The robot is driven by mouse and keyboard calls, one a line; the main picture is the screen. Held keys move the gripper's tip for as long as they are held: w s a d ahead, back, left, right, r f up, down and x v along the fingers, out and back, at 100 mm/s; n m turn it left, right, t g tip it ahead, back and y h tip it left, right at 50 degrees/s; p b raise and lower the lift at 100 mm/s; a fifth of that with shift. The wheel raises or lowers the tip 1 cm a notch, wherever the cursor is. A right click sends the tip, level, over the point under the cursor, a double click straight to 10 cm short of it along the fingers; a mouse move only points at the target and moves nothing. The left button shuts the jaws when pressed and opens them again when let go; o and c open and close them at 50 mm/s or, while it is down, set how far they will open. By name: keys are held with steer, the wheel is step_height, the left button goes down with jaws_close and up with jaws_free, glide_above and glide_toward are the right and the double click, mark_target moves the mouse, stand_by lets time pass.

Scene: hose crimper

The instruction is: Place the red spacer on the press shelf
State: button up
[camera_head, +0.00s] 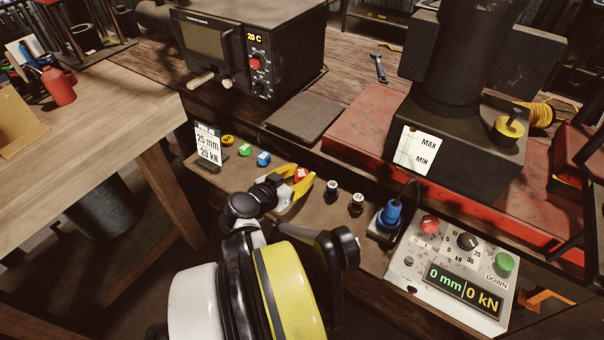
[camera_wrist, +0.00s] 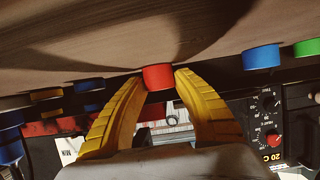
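The red spacer (camera_head: 301,174) is a small short cylinder on the brown front ledge. In the wrist view the red spacer (camera_wrist: 158,77) sits between the tips of the two yellow fingers. My gripper (camera_head: 303,172) reaches over the ledge from the lower left, with one fingertip on each side of the spacer. The fingertips lie close against its sides; whether they press on it I cannot tell. The press (camera_head: 460,125) is a dark column and block on a red base at the right. Which part of it is the shelf I cannot tell.
Blue (camera_head: 264,158), green (camera_head: 245,150) and yellow (camera_head: 227,140) spacers lie left of the gripper. A card reads 25 mm, 20 kN (camera_head: 208,147).

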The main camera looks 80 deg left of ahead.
steer(key=shift+o, duration=1.1)
steer(key=shift+r, duration=0.1)
steer(key=shift+r, duration=0.2)
steer(key=p+v, duration=0.2)
steer(key=v, duration=0.9)
steer(key=shift+p, duration=0.4)
steer(key=shift+s+d+r, duration=0.15)
steer(key=shift+s+d, duration=0.1)
steer(key=shift+d, duration=0.15)
